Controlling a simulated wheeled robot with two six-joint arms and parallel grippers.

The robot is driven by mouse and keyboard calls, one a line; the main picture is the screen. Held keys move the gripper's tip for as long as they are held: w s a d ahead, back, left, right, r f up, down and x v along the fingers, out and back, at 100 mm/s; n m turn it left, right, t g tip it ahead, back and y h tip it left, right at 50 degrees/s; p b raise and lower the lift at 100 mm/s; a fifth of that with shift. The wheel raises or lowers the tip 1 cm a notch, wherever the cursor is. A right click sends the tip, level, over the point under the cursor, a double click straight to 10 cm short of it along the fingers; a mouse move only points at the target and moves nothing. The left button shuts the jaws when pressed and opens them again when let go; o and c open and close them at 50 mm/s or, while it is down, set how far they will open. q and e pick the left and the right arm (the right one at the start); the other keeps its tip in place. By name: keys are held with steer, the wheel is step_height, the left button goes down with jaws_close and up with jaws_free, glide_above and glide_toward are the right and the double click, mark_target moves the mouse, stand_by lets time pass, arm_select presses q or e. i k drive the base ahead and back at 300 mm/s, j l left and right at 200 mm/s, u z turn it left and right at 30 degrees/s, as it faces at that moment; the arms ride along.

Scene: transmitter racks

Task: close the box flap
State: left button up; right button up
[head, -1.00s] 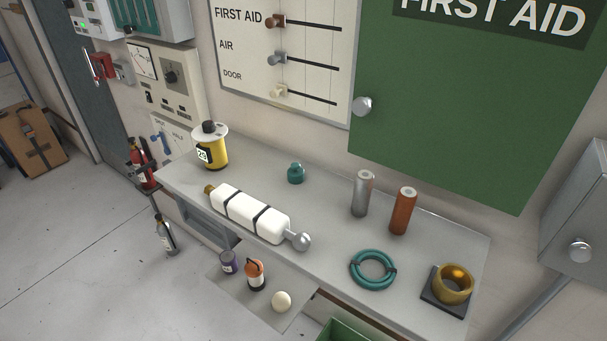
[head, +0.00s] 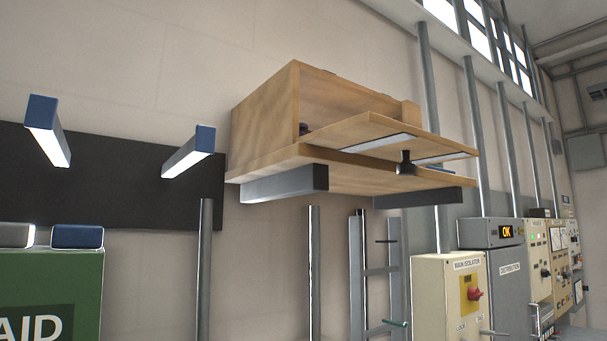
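A wooden box (head: 270,110) is mounted high on the wall in the head view, on dark brackets (head: 285,184). Its front is open. The box flap (head: 365,128) hangs outward and slightly down from the front, with pale strips on it and a black knob (head: 405,162) at its outer part. A small dark item (head: 303,128) shows just inside the opening at the left; the rest of the inside is mostly hidden by the flap. Neither of my grippers is in view.
Two blue-ended wall pegs (head: 190,152) stick out from a dark panel left of the box. A green first aid cabinet (head: 50,295) is at the lower left. Vertical pipes (head: 431,120) run behind and right of the box. A main isolator cabinet (head: 447,305) stands at the lower right.

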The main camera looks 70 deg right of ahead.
mark_target(371, 134)
steer(key=z, duration=2.55)
steer(key=i+j+u, duration=0.2)
